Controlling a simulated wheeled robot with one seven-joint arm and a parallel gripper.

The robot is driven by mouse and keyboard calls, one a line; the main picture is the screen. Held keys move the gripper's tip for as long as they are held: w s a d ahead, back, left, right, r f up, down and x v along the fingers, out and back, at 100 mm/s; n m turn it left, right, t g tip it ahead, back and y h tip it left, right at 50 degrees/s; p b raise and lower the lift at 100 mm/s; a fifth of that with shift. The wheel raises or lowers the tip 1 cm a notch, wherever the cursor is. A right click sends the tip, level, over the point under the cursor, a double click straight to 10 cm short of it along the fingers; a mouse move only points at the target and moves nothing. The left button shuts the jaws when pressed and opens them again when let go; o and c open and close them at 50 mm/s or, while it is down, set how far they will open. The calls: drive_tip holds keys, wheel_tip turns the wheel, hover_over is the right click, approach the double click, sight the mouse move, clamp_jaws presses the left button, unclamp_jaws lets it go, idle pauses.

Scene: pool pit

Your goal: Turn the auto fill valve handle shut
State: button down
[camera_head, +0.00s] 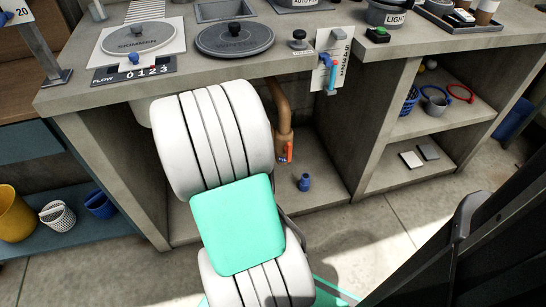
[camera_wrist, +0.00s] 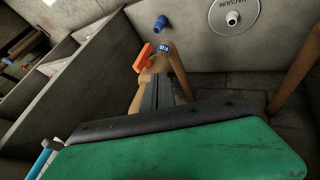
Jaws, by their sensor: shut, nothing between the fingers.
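A valve with an orange handle (camera_head: 286,152) sits on a copper pipe (camera_head: 282,105) under the counter, with a small blue tag. I take it as the auto fill valve; its tag is too small to read. In the wrist view the orange handle (camera_wrist: 143,57) stands tilted on the valve body, in front of my gripper. My gripper (camera_wrist: 165,88) is shut and empty, its dark fingers pointing at the valve body. The handle appears just beyond and left of the fingertips; I cannot tell whether they touch. In the head view my white arm hides the gripper.
Counter side walls (camera_head: 360,125) close the bay left and right.

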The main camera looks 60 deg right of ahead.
drive_tip(key=b, duration=0.3)
approach(286, 150)
wheel_tip(286, 150, down, 4)
drive_tip(key=w, duration=0.2)
drive_tip(key=s+d+b, duration=0.1)
drive_tip(key=s+d, duration=0.1)
drive_tip(key=d, duration=0.1)
drive_tip(key=shift+s+f+b, duration=0.1)
drive_tip(key=shift+s+b, duration=0.05)
drive_tip(key=shift+b, duration=0.25)
